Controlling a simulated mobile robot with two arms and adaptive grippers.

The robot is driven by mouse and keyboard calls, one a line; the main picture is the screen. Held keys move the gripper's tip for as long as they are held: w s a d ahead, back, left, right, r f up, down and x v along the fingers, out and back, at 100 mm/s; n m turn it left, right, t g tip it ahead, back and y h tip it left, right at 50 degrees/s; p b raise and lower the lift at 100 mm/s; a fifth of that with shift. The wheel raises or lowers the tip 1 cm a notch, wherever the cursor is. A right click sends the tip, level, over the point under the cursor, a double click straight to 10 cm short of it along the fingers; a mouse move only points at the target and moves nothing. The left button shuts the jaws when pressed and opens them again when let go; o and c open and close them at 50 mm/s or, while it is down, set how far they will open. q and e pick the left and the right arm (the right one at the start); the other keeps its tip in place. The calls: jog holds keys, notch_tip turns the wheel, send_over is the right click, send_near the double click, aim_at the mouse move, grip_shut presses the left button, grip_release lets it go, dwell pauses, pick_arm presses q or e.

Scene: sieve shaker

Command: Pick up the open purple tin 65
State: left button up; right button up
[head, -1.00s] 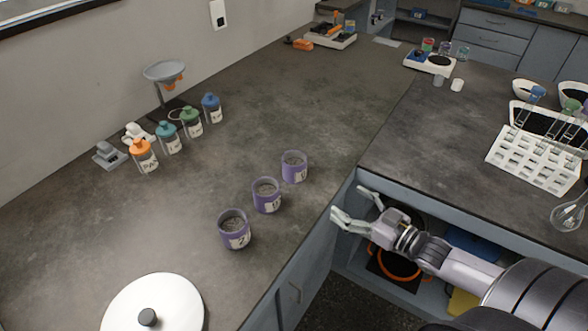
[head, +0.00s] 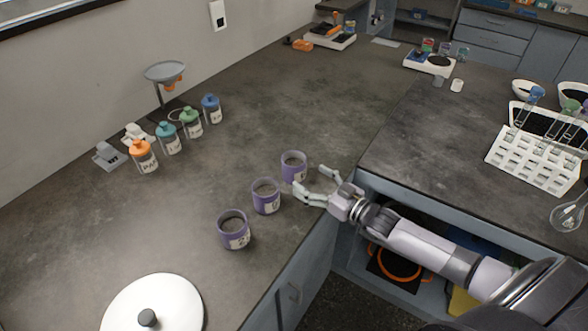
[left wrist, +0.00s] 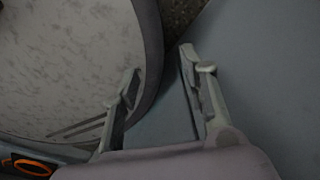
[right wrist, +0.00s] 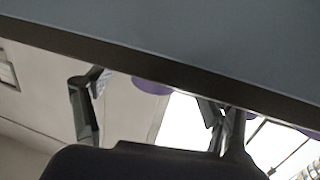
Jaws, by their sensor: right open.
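Three open purple tins stand upright in a row on the dark bench in the head view: a near one (head: 233,232), a middle one (head: 266,198) and a far one (head: 293,167). Their labels are too small to tell which is 65. My right gripper (head: 312,180) is open and empty at the bench edge, fingers toward the far and middle tins, just right of them. In the right wrist view its fingers (right wrist: 155,92) are apart, with a bit of purple tin (right wrist: 151,86) between them. My left gripper (left wrist: 160,65) is open and empty, seen only in the left wrist view.
A white round lid (head: 172,309) lies at the front. Several capped jars (head: 169,141) and a funnel stand (head: 164,73) are at the back left. A white tube rack (head: 532,158) is on the right bench.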

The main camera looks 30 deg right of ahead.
aim_at(302, 174)
jog(key=x, duration=0.4)
jog(key=shift+w+a+f, duration=0.15)
jog(key=shift+w+a, duration=0.05)
jog(key=shift+w, duration=0.15)
jog(key=c, duration=1.3)
